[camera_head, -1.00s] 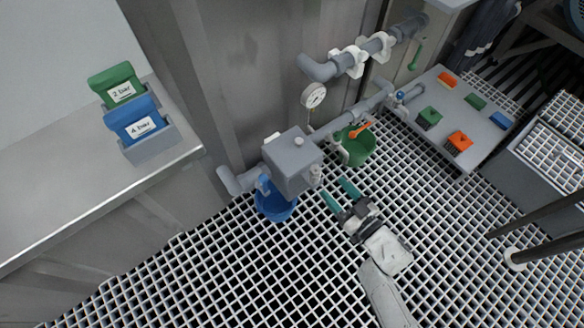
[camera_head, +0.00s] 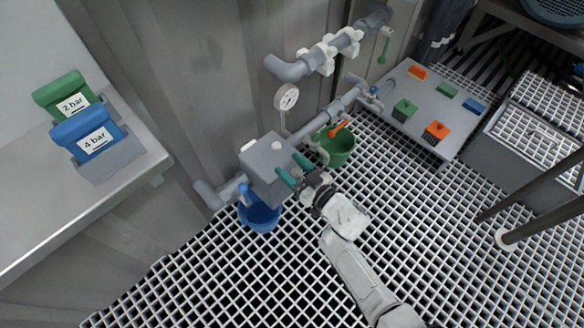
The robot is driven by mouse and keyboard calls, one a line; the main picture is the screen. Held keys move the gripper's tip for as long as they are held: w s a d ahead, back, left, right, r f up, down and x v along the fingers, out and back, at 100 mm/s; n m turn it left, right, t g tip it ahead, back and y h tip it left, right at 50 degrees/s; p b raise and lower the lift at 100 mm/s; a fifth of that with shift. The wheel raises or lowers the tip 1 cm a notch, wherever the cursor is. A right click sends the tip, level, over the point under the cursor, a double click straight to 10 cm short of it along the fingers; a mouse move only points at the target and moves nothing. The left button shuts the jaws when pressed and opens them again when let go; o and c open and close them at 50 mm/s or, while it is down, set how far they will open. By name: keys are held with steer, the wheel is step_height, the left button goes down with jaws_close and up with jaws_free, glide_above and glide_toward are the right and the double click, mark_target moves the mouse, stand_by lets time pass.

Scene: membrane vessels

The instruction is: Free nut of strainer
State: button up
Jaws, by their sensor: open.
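A grey box-shaped body (camera_head: 262,168), which looks like the strainer, sits on the grey pipe against the wall. A small pale round knob (camera_head: 277,146) is on its top. My gripper (camera_head: 295,170) is open, its two teal fingers at the right side of the box. The fitting on that side, perhaps the nut, is mostly hidden by the gripper. I cannot tell whether the fingers touch it. A blue bucket (camera_head: 261,218) stands below the box.
A green bucket (camera_head: 341,150) with an orange-handled item (camera_head: 339,128) is behind my gripper. A gauge (camera_head: 287,97) and upper pipe (camera_head: 292,70) are on the wall. A grey panel (camera_head: 400,132) with coloured blocks lies right. Grating in front is clear.

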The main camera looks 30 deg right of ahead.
steer(key=shift+c, duration=0.2)
steer(key=c, duration=0.9)
